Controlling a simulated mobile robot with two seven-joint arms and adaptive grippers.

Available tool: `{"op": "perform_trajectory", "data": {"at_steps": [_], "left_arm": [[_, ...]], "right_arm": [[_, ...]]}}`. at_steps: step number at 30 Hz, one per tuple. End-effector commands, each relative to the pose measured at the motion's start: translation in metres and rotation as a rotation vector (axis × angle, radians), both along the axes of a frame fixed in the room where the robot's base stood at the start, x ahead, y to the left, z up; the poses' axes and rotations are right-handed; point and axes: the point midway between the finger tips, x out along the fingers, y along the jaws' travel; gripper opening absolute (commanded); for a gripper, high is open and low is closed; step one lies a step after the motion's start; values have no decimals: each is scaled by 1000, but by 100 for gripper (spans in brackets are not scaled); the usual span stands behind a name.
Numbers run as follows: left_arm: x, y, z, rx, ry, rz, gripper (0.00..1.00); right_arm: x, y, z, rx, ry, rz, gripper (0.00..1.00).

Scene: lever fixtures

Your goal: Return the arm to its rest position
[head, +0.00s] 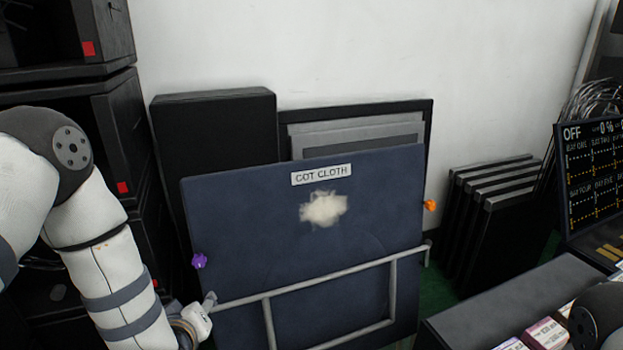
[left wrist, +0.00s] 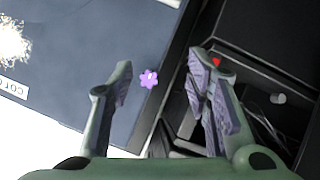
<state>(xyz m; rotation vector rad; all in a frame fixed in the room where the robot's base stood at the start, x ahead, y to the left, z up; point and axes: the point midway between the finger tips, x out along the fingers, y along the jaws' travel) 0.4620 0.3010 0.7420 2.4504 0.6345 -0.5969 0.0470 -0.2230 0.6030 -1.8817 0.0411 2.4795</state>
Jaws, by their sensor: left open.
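My left arm comes in from the left in the head view, bent downward, with its wrist low beside a dark blue panel (head: 250,230); I cannot make out the gripper fingers there. In the left wrist view my left gripper (left wrist: 158,72) is open, with nothing held between its green fingers. A purple flower-shaped knob (left wrist: 149,79) on the panel's edge appears between the fingers, apparently beyond them. The purple knob (head: 199,261) is at the panel's left edge in the head view. My right gripper is not in view.
The panel carries a label (head: 321,175), a pale fluffy patch (head: 323,208), an orange knob (head: 430,205) and a grey rail frame (head: 330,281). Black cases (head: 65,100) stack at left.

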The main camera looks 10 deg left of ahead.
Motion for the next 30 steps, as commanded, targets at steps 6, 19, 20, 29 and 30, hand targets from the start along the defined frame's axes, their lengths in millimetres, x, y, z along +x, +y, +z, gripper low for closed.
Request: {"op": "perform_trajectory", "data": {"at_steps": [6,19,20,29,30], "left_arm": [[-170,-54,-109,11,601,-347,44],[-400,-78,-123,-58,1246,-748,44],[-401,-78,-123,-58,1249,-749,44],[-399,-78,-124,-58,1245,-746,44],[-399,-78,-124,-58,1244,-745,44]], "right_arm": [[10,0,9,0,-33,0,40],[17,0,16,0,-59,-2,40],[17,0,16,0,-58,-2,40],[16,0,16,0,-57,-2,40],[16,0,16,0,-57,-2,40]]}}
